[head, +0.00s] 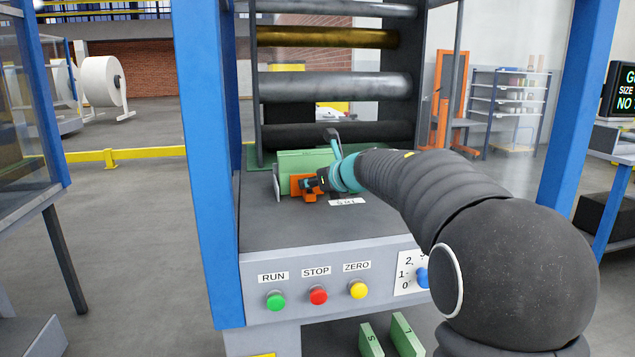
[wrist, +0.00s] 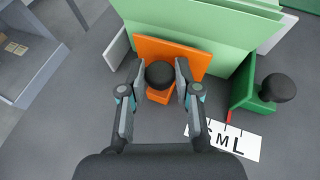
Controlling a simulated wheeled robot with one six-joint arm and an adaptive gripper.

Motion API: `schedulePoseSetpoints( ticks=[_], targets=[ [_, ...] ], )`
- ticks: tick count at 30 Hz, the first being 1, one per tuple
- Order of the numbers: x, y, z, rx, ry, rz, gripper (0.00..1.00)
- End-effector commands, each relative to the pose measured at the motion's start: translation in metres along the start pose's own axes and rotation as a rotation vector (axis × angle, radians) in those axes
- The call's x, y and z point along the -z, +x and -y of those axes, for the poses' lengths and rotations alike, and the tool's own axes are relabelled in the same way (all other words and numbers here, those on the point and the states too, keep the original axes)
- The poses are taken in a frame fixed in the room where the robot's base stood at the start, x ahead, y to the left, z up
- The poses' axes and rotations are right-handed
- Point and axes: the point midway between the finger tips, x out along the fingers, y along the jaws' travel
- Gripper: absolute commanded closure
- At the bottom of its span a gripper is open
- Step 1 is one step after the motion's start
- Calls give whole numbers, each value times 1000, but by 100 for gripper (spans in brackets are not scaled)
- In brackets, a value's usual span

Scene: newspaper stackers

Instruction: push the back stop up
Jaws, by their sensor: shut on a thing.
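An orange upright plate with a black round knob, which looks like the back stop (wrist: 195,57), stands against a pale green stack (wrist: 205,22) in the wrist view. My gripper (wrist: 161,75) is shut on its knob, one finger on each side. In the head view the orange back stop (head: 297,187) shows low at the front of the green stack (head: 302,160), and my gripper (head: 314,184) reaches it from the right. The stack's far side is hidden in the wrist view.
A darker green block (wrist: 247,92) with a black knob and red pointer sits right of my gripper by a white S M L label (wrist: 232,141). Grey plates flank the stack. Rollers (head: 335,85) stand behind. The grey deck in front is mostly clear.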

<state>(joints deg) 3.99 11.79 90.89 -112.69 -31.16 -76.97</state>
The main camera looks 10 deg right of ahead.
Motion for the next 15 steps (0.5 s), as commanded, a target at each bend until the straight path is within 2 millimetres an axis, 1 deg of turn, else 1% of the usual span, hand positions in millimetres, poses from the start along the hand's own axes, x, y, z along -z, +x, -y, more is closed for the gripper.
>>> schedulePoseSetpoints(
  ticks=[1,2,3,12,15],
  targets=[
    [-1,0,0,1,0,1,63],
    [-1,0,0,1,0,1,55],
    [-1,0,0,1,0,1,45],
    [0,-1,0,1,0,1,45],
    [0,-6,1,1,0,1,45]
  ],
)
